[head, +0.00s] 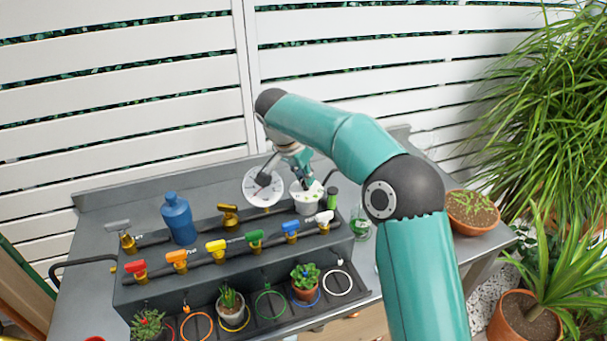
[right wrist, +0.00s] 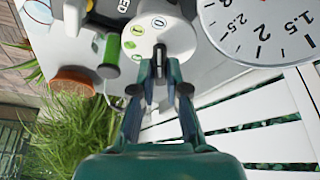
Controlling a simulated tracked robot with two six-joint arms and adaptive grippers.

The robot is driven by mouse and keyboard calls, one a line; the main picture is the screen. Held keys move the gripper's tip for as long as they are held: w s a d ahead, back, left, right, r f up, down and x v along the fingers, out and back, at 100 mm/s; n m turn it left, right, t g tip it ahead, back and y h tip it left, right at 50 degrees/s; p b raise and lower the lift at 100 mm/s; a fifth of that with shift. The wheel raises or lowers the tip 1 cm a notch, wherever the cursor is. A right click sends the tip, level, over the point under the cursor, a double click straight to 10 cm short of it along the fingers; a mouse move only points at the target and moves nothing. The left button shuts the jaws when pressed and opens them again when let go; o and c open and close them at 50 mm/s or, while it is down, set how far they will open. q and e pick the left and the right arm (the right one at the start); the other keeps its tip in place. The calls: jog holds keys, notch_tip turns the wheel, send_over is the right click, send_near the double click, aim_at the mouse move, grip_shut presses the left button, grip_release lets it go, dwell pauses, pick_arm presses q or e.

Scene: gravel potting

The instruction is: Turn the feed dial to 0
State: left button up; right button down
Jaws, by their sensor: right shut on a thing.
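The feed dial (head: 306,203) is a white round piece at the back of the grey bench, right of the gauge. It also shows in the right wrist view (right wrist: 178,38), with a 0 and a 1 near its top and a green-marked number at its left edge. My right gripper (head: 304,184) reaches down to it from behind. In the right wrist view its fingers (right wrist: 160,78) are shut on a dark grip piece of the dial. The fingers partly hide the dial's lower edge. My left gripper is not in view.
A round white gauge (head: 262,186) stands close left of the dial.

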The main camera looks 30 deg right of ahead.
jog(key=shift+w+a+m, duration=0.1)
jog(key=shift+m, duration=0.2)
jog(key=c, duration=1.2)
grip_release()
jog(key=shift+r, duration=0.15)
jog(key=v, duration=1.1)
jog(key=shift+a+r, duration=0.25)
